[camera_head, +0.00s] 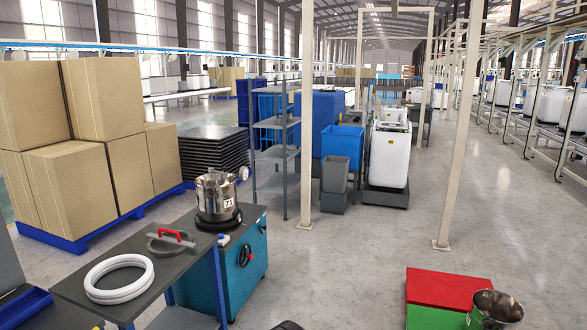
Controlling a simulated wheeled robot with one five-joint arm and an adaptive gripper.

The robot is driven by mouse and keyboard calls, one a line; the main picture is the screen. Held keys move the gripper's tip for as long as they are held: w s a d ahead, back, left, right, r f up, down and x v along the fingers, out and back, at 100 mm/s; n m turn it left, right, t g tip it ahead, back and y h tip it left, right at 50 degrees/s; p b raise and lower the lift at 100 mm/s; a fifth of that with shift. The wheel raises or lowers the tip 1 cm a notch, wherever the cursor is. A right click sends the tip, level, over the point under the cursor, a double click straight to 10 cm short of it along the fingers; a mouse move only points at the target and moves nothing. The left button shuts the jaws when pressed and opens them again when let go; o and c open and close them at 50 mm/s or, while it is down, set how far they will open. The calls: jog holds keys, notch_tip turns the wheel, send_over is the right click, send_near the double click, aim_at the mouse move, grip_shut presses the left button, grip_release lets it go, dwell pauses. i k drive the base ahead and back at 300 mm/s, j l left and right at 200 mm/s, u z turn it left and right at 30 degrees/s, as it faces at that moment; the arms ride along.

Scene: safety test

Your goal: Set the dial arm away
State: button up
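A flat grey piece with a raised red handle (172,237) lies on the dark-topped table (75,283) at the lower left. It may be the dial arm, but I cannot tell for sure. A white ring or coil (91,281) lies nearer on the same table. A teal cabinet (248,285) stands beside the table, with a dark round knob with red on it (246,256) on its side. My gripper is not clearly seen. A small dark shape at the bottom edge is cut off, and I cannot tell what it is.
A red block (449,288), a green block (437,318) and a metal bucket (497,306) are at lower right. Stacked cartons (70,190) stand left. A cream post (306,120) rises mid-view. Floor between is clear.

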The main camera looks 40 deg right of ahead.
aim_at(243, 174)
jog(key=z, duration=0.8)
jog(key=u, duration=0.2)
jog(key=i+u, duration=0.1)
jog(key=i+z, duration=0.3)
jog(key=i, duration=0.3)
jog(key=i+z, duration=0.25)
jog(key=i, duration=0.3)
jog(key=i+j+z, duration=0.3)
jog(key=i, duration=0.3)
jog(key=i+l+z, duration=0.15)
jog(key=i+z, duration=0.15)
jog(key=i, duration=0.6)
jog(key=i+z, duration=0.3)
jog(key=i, duration=0.55)
jog(key=i+l+u, duration=0.1)
jog(key=i, duration=1.65)
jog(key=i+j+u, duration=0.15)
jog(key=i+u, duration=0.85)
jog(key=i+l+u, duration=0.3)
jog(key=u, duration=0.2)
jog(key=i+j+u, duration=0.25)
jog(key=i+u, duration=0.65)
jog(key=i, duration=0.2)
jog(key=i+l+u, duration=0.15)
jog(key=i+u, duration=0.3)
jog(key=i, duration=0.1)
